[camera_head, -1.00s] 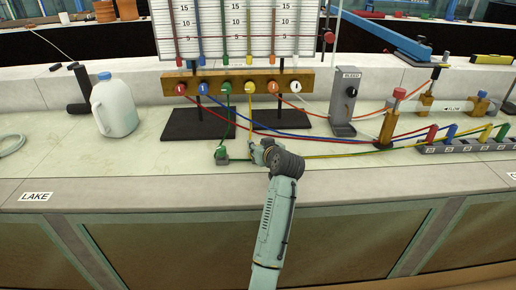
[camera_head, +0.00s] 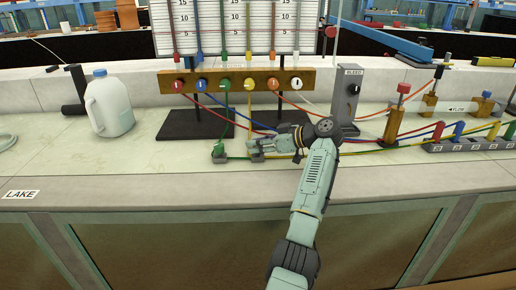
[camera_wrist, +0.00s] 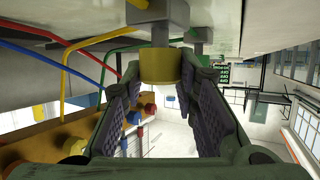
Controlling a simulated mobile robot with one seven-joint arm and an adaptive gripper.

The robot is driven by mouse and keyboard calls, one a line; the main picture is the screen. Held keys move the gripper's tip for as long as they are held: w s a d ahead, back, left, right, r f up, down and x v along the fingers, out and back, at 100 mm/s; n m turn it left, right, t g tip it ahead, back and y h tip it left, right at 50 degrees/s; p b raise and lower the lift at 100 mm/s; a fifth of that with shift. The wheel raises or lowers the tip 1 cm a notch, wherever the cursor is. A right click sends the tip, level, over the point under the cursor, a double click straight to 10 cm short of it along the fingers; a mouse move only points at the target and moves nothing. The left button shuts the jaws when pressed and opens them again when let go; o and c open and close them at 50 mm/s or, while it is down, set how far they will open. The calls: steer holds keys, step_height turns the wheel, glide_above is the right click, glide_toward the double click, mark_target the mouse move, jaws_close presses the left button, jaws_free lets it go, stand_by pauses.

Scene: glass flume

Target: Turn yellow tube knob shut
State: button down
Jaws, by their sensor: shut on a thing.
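The yellow tube knob (camera_wrist: 167,68) hangs from a grey stem at the top centre of the wrist view, where the scene looks upside down. My gripper (camera_wrist: 168,78) has one ribbed pad on each side of it and is shut on it. In the head view my gripper (camera_head: 256,147) points left, low over the bench, and mostly hides the knob. The yellow tube (camera_head: 250,103) drops from the wooden manifold (camera_head: 212,84) towards it. How far the knob is turned cannot be told.
A green knob (camera_head: 218,149) on its grey block stands just left of my gripper. Red and blue tubes (camera_head: 228,116) cross the bench behind. The BLEED stand (camera_head: 347,96) is behind right. A white jug (camera_head: 108,104) stands at left; the bench front is clear.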

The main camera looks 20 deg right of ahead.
steer(key=shift+n+g+y, duration=0.3)
steer(key=shift+n+g, duration=0.1)
steer(key=c, duration=1.2)
jaws_free()
steer(key=shift+c, duration=0.2)
steer(key=v, duration=1.2)
steer(key=shift+a, duration=0.1)
